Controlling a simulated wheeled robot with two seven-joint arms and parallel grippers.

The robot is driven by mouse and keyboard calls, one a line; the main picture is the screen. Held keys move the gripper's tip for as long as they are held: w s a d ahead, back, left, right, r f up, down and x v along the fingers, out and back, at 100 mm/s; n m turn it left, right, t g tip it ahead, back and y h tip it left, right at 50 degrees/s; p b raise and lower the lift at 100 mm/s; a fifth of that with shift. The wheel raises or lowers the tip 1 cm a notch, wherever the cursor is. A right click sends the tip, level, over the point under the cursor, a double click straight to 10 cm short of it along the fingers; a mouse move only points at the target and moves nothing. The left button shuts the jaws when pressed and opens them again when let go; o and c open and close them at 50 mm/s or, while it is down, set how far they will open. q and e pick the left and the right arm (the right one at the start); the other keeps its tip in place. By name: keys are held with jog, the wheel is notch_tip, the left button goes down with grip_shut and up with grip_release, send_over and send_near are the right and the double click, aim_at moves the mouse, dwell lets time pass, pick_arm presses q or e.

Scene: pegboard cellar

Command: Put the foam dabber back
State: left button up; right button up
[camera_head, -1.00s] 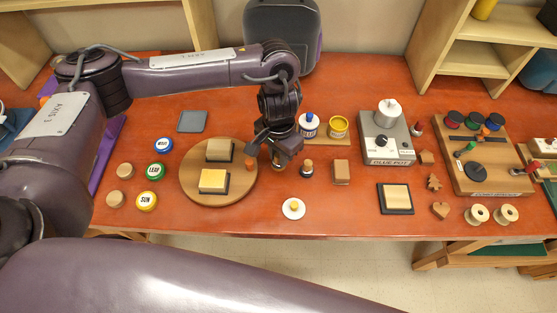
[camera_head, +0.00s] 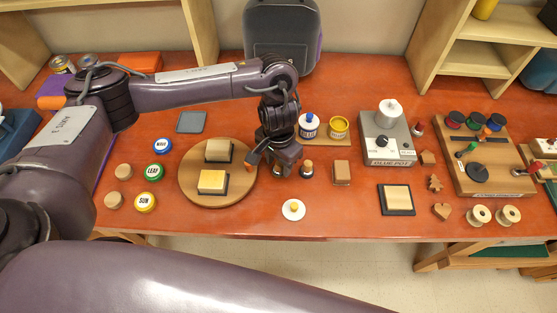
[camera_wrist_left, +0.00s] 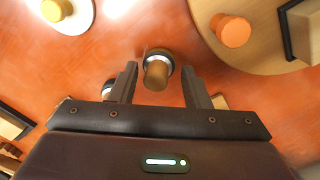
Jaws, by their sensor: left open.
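A small dabber (camera_head: 278,172) with a wooden handle and a dark, pale-ringed base stands on the orange table. In the left wrist view the dabber (camera_wrist_left: 157,72) stands between the two fingers, with a gap on both sides. My left gripper (camera_head: 279,164) is open and low over the table, pointing down around it. A second, similar dabber (camera_head: 307,169) stands just to the right; in the wrist view it is mostly hidden behind a finger. I cannot tell which one is the foam dabber. My right gripper is not in view.
A round wooden board (camera_head: 205,199) with two blocks lies to the left. A white disc with a yellow knob (camera_head: 293,209) lies in front. A wooden block (camera_head: 341,172) is to the right.

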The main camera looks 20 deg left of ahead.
aim_at(278, 163)
pick_arm(q)
jog(key=shift+r, duration=0.15)
notch_tip(278, 163, up, 12)
jog(key=p, duration=0.1)
dwell(0.3)
dwell(0.5)
